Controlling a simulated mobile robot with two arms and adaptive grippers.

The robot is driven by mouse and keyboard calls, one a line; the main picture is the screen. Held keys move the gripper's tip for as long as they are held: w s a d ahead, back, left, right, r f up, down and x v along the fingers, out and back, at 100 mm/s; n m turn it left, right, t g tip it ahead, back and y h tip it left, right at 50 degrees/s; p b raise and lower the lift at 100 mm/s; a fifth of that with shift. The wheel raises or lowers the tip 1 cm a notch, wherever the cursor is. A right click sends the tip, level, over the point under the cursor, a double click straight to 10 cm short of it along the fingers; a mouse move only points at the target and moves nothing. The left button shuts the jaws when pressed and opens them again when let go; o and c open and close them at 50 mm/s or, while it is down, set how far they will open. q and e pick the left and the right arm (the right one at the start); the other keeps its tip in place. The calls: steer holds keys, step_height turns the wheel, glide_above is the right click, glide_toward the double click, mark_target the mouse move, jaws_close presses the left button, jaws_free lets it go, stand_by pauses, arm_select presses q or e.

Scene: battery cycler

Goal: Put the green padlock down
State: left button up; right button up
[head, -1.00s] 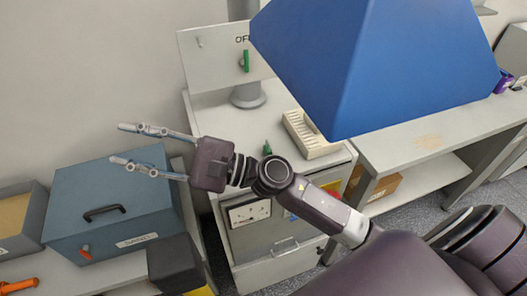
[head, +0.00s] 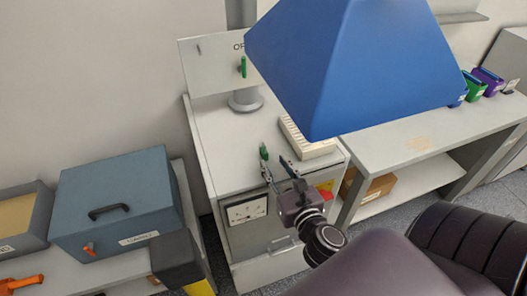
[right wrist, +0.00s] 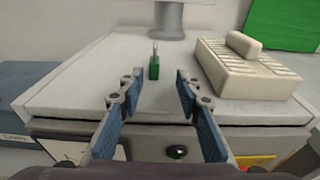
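The green padlock (head: 264,152) stands on the light grey cabinet top (head: 220,145), near its front part. In the right wrist view the padlock (right wrist: 154,70) is upright with its shackle upward, ahead of my fingertips and roughly centred between them. My right gripper (head: 275,163) is open above the front edge of the cabinet; the right wrist view also shows the open gripper (right wrist: 158,86) with a clear gap between its blue-padded fingers. No contact with the padlock is visible. My left gripper is not in view.
A cream ridged block (head: 304,138) sits right of the padlock. Behind is an upright panel (head: 215,65) with a green part (head: 243,67). A large blue hood-like shape (head: 350,70) covers the upper right. A blue-grey box (head: 115,200) stands left. The cabinet top's left part is clear.

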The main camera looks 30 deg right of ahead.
mark_target(266, 155)
steer(key=w+p, duration=0.1)
steer(key=w, duration=0.1)
steer(key=w+p, duration=0.1)
steer(key=w, duration=0.2)
steer(key=shift+w+d+r, duration=0.1)
steer(key=shift+w+d, duration=0.1)
steer(key=shift+w, duration=0.05)
steer(key=shift+w+d+f, duration=0.15)
steer(key=shift+w+f, duration=0.05)
steer(key=shift+w, duration=0.3)
steer(key=shift+c, duration=0.4)
jaws_close()
